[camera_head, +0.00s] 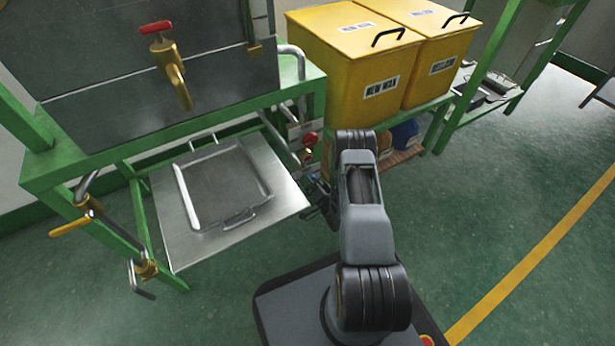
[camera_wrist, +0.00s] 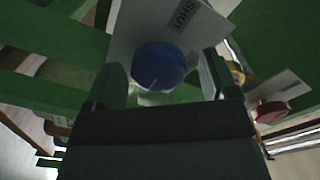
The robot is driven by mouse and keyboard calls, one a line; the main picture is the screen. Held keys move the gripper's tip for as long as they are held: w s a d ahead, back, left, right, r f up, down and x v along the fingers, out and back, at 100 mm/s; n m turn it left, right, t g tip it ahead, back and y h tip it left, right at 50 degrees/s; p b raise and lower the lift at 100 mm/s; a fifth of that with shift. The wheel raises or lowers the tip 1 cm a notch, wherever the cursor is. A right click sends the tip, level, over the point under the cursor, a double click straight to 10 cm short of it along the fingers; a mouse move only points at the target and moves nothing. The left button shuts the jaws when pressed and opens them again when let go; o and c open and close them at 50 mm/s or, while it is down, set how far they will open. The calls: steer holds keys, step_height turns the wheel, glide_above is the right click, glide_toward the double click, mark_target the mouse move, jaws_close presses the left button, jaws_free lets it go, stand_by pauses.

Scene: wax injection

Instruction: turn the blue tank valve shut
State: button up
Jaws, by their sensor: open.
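In the wrist view the blue valve knob (camera_wrist: 158,62) is round, with a pale line on its face. It lies between the two dark fingers of my gripper (camera_wrist: 161,80), which are spread apart on either side of it. I cannot tell whether either finger touches it. A pale plate (camera_wrist: 200,22) with printed letters, partly readable as "SHU", stands behind the knob. In the head view my gripper (camera_head: 319,196) is low beside the right end of the green frame, partly behind my arm. I cannot make out the blue knob clearly there.
A red valve knob (camera_wrist: 268,112) with a label sits to the right in the wrist view. The green frame (camera_head: 180,142) carries a metal tank with a brass tap (camera_head: 172,72). A tray (camera_head: 222,183) lies on a metal shelf. Yellow bins (camera_head: 350,60) stand behind; floor is clear rightward.

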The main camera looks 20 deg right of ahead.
steer(key=shift+w, duration=0.7)
steer(key=shift+d, duration=0.1)
steer(key=shift+c, duration=1.3)
steer(key=c, duration=0.7)
